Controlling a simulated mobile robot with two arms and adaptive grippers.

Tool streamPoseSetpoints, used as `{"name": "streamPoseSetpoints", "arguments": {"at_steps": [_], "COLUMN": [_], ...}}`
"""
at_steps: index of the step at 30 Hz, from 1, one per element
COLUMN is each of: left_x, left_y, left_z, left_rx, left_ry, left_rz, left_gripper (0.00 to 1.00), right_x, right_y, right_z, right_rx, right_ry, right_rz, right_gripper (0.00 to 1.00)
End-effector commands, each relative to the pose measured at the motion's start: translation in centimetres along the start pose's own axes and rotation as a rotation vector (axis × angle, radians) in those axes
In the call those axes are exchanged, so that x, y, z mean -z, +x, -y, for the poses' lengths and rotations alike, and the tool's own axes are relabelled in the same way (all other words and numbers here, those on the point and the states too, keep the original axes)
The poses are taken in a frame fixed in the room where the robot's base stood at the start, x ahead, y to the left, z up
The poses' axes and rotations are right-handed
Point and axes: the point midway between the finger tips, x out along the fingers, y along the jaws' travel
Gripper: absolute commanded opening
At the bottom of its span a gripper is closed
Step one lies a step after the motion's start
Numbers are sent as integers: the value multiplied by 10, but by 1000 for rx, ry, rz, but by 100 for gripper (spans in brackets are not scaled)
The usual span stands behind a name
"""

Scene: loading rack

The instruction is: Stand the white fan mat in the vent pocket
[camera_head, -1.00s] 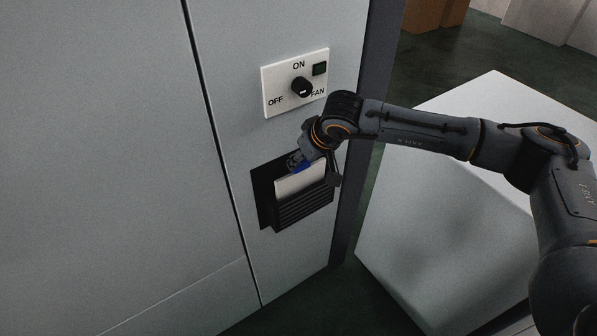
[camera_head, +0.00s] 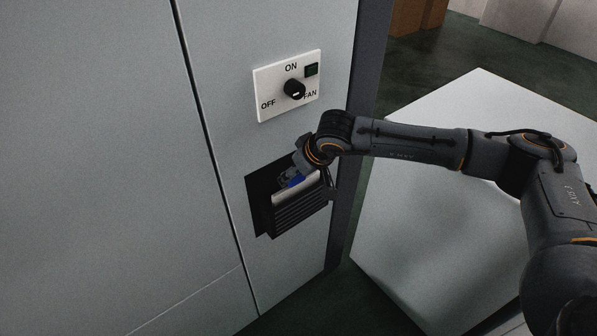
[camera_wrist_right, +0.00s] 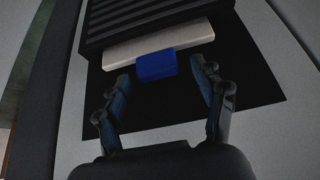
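The white fan mat (camera_head: 297,190) stands in the vent pocket (camera_head: 300,217), behind its black slats, with only its top strip showing. Its blue tab (camera_head: 296,182) sticks up at the top edge. In the right wrist view, the white strip (camera_wrist_right: 185,38) lies along the slats (camera_wrist_right: 140,18) and the blue tab (camera_wrist_right: 156,66) sits between the fingertips. My right gripper (camera_wrist_right: 161,72) is open there, with a visible gap on each side of the tab. The lower part of the mat is hidden by the slats. My left gripper is not in view.
A white plate (camera_head: 288,87) with an ON/OFF fan knob (camera_head: 294,89) and a dark green indicator (camera_head: 311,69) is above the pocket. A large pale box (camera_head: 440,230) stands right of the panel, under my right arm. The panel left of the pocket is clear.

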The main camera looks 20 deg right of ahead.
Motion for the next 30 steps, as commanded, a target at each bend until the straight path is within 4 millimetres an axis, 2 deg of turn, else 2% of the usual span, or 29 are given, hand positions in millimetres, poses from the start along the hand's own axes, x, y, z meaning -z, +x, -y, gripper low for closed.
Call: {"name": "streamPoseSetpoints", "arguments": {"at_steps": [9,11,22,27,30], "left_x": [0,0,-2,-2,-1], "left_y": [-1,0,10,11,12], "left_z": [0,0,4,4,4], "left_rx": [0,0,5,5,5], "left_ry": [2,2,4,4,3], "left_rz": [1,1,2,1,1], "left_gripper": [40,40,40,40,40], "right_x": [2,3,2,2,2], "right_y": [-8,-18,-94,-115,-121], "right_z": [0,0,0,0,0], "right_rx": [0,0,-1,0,0], "right_ry": [0,-1,-1,0,0], "right_rz": [-2,-5,-5,-3,-1], "right_gripper": [69,69,69,69,69]}}
